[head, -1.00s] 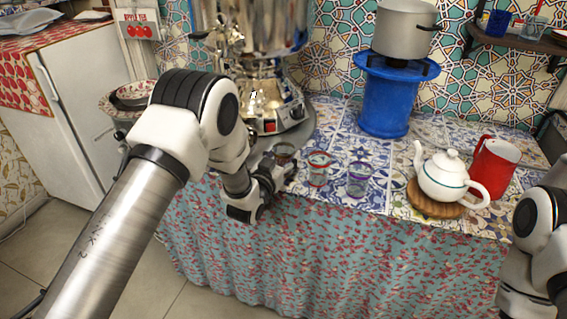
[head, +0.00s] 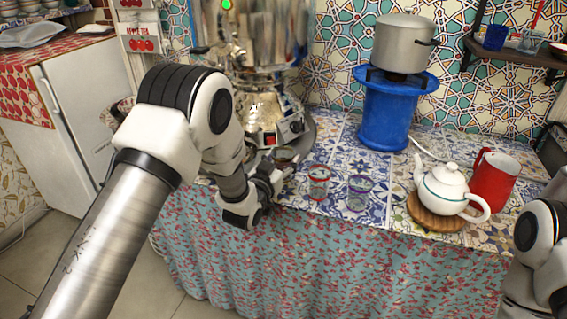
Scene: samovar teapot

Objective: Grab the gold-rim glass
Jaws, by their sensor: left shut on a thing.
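The gold-rim glass (head: 284,154) stands at the front left of the tiled table, partly hidden by my left gripper. My left gripper (head: 279,172) reaches in from the left at the table's front edge and is shut on this glass. I cannot tell whether the glass's base touches the table. A red-rim glass (head: 319,182) stands just to its right, and a purple-rim glass (head: 359,192) stands further right. My right arm shows at the right edge, but its gripper is out of view.
The silver samovar (head: 262,90) stands close behind the gold-rim glass. A white teapot (head: 446,187) on a wooden board and a red pitcher (head: 494,181) stand at the right. A blue stand (head: 388,115) bears a metal pot (head: 404,44). Tiles between the glasses and teapot are clear.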

